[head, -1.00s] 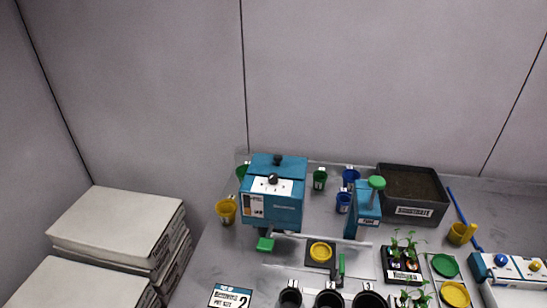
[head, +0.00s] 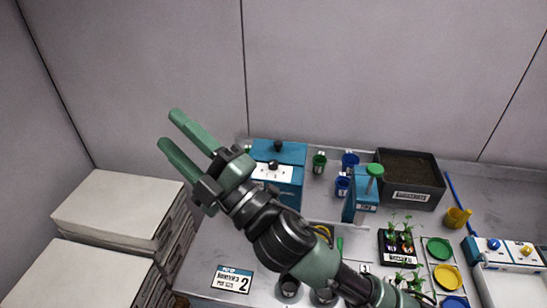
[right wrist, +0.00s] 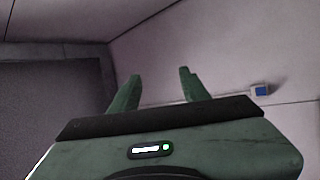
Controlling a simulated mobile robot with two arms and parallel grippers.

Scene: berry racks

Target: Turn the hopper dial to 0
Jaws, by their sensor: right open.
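The blue hopper (head: 285,152) stands at the back left of the bench in the head view. Its black dial knob (head: 273,164) sits on a white scale plate on the upper front; the scale marks are too small to read surely. My right gripper (head: 176,128) is open and empty, raised to the left of the hopper, its green fingers pointing up and left. Its arm crosses in front of the hopper and hides the lower part. In the right wrist view the two fingers (right wrist: 158,90) stand apart with only wall behind. My left gripper is not in view.
A black substrate tray (head: 410,168), a blue press with a green knob (head: 362,190) and small blue and green cups stand right of the hopper. Seedlings (head: 400,240) and round lids lie front right.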

